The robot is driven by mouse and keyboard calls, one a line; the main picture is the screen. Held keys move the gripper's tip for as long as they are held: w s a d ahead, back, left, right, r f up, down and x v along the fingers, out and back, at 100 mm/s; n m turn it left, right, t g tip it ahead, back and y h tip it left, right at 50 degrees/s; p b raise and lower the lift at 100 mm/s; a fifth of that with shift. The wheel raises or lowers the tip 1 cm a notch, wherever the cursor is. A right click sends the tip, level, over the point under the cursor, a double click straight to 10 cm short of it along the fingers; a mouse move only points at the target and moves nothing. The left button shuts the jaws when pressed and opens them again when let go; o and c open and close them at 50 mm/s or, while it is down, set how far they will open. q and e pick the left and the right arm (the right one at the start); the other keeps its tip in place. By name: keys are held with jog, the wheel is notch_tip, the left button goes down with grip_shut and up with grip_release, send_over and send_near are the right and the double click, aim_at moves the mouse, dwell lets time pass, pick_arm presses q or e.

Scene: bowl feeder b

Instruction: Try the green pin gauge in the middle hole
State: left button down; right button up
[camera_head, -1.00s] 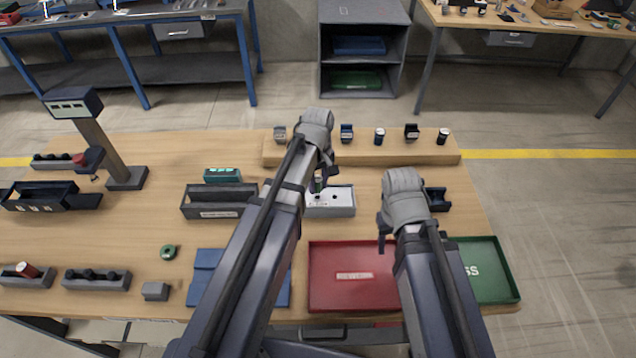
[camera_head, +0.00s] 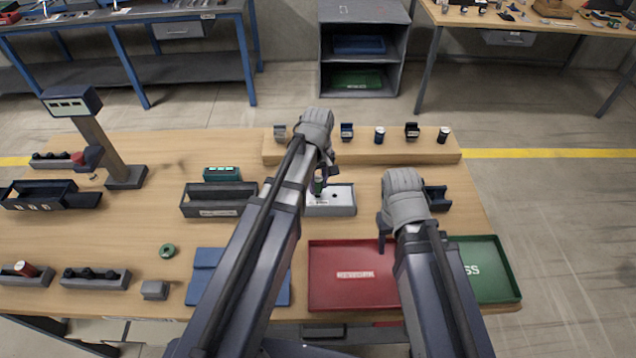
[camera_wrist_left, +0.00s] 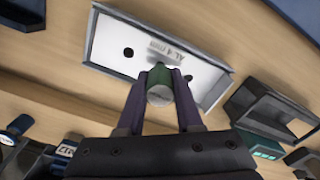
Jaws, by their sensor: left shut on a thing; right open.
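My left gripper (camera_head: 322,178) is shut on the green pin gauge (camera_wrist_left: 160,86), which has a pale round end facing the wrist camera. The gauge (camera_head: 318,187) is over the white-topped gauge block (camera_head: 343,208). The block (camera_wrist_left: 108,28) has dark holes in its top; one hole (camera_wrist_left: 128,52) is clear of the gauge in the left wrist view. The gauge and fingers cover the block's middle, so I cannot tell whether the tip is in a hole. My right gripper (camera_head: 383,235) is open and empty, near the red tray's back edge.
A red tray (camera_head: 330,295) and a green tray (camera_head: 505,285) lie at the front right. A dark bin (camera_head: 215,208) stands left of the block. A wooden ledge (camera_head: 290,153) with several small parts runs behind it. The table's left centre is mostly clear.

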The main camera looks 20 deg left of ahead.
pick_arm(q)
jog(key=shift+f+b, duration=1.2)
pick_arm(e)
jog(key=shift+f, duration=1.2)
pick_arm(q)
jog(key=shift+r, duration=0.15)
pick_arm(e)
jog(key=shift+r, duration=0.2)
dwell(0.3)
pick_arm(q)
jog(key=shift+r+p, duration=2.35)
jog(key=shift+p, duration=0.15)
pick_arm(e)
jog(key=shift+r, duration=2.35)
